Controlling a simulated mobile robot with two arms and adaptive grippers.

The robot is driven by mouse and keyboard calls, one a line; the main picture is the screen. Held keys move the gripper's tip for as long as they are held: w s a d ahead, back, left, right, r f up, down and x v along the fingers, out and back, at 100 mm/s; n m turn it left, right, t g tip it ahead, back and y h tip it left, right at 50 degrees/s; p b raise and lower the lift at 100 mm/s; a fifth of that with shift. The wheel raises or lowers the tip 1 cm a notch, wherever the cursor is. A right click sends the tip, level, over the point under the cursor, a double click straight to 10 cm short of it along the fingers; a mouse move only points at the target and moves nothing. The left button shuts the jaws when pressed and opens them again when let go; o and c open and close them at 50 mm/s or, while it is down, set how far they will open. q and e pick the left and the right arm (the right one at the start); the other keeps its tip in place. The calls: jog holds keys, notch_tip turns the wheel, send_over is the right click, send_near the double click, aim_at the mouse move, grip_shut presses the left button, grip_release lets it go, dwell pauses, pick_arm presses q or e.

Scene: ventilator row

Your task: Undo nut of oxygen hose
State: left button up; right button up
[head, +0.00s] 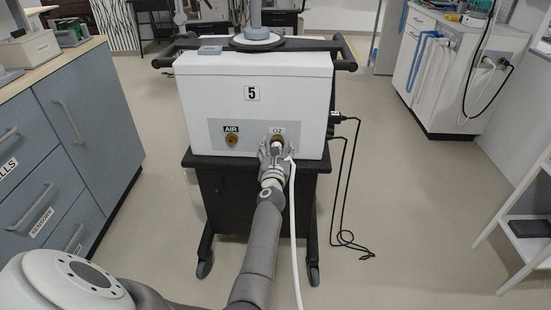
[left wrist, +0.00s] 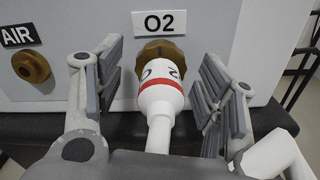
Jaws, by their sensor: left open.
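The white ventilator (head: 255,100) marked 5 stands on a black cart in the head view. Its brass O2 port, under the O2 label (left wrist: 166,22), carries a brass nut (left wrist: 162,50). Below the nut is the white hose end (left wrist: 160,95) with a red band. The white oxygen hose (head: 294,230) hangs down in the head view. My left gripper (left wrist: 165,85) is open, with one finger pad on each side of the hose end and gaps showing between. In the head view the left gripper (head: 275,155) covers much of the connection. My right gripper is not in view.
A brass AIR port (left wrist: 31,66) sits left of the O2 port, with nothing attached. A black cable (head: 350,190) hangs right of the cart. A blue-grey drawer cabinet (head: 90,110) stands at left, a white shelf (head: 525,225) at right.

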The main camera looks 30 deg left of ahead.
pick_arm(q)
jog(key=v, duration=0.6)
jog(key=shift+s+d, duration=0.15)
jog(key=shift+d, duration=0.05)
dwell(0.4)
